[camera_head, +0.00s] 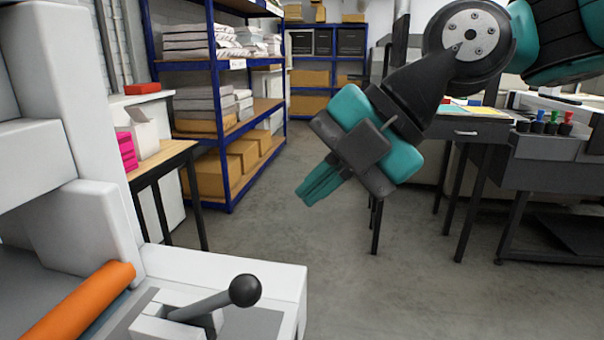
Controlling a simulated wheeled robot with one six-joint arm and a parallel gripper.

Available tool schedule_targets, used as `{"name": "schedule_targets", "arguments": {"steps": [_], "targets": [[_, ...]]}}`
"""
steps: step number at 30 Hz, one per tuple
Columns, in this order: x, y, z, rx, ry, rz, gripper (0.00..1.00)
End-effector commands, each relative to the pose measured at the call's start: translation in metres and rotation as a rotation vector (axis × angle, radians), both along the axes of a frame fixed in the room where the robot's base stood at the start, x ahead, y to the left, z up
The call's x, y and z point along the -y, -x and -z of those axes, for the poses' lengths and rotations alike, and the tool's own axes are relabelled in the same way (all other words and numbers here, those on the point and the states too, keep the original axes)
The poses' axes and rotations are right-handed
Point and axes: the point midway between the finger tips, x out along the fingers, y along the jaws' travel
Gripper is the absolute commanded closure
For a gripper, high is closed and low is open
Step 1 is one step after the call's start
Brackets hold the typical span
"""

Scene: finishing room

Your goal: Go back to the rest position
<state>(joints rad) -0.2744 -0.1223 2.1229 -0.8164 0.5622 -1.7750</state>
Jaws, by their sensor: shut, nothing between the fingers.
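My gripper (322,181) hangs in the middle of the view, its teal fingers pointing down and to the left. The fingers are together with nothing between them. My dark arm links reach in from the upper right. The gripper is in the air over the open floor, apart from the white machine (225,265) at the lower left.
The machine has an orange roller (80,302) and a black-knobbed lever (245,290). A wooden table (165,157) and blue shelving (215,100) stand behind it. A dark desk (465,128) and cart (545,150) stand at right. The middle floor (330,250) is clear.

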Motion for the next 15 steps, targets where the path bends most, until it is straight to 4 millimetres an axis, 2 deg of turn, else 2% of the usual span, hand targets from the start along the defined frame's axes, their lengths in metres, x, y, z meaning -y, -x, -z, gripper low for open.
{"name": "schedule_targets", "arguments": {"steps": [5, 9, 15], "targets": [[0.019, 0.016, 0.011, -0.283, 0.026, 0.313, 1.00], [0.043, 0.038, 0.030, -0.610, 0.060, 0.733, 1.00], [0.077, 0.072, 0.054, -0.982, 0.092, 1.329, 1.00]]}}
